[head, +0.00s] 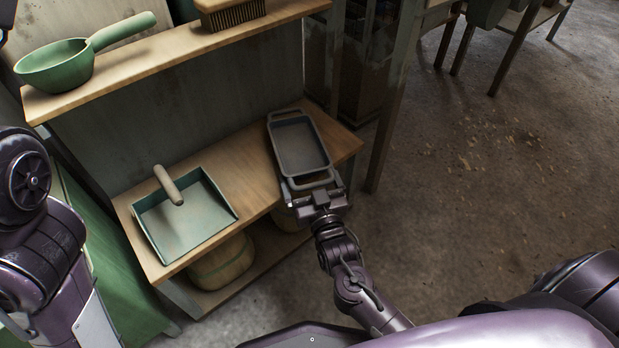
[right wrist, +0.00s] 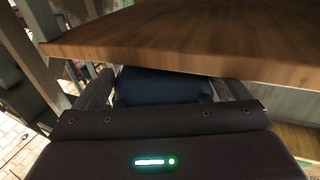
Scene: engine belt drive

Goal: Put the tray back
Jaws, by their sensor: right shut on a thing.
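The tray (head: 299,147) is a grey, empty rectangular tray with a loop handle at each end. It lies over the right end of the lower wooden shelf in the head view, its near handle at the front edge. I cannot tell whether it rests fully on the wood. My right gripper (head: 313,190) is shut on the near handle. In the right wrist view a dark part of the tray (right wrist: 160,88) shows between the fingers, close to the wooden board's edge. My left arm shows at the left, but its gripper is out of view.
A green dustpan (head: 190,225) with a wooden handle lies left on the lower shelf (head: 247,178). The upper shelf (head: 180,53) holds a green scoop (head: 60,65) and a brush (head: 232,15). A basket (head: 222,262) stands below. Bare wood separates tray and dustpan. The floor right is open.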

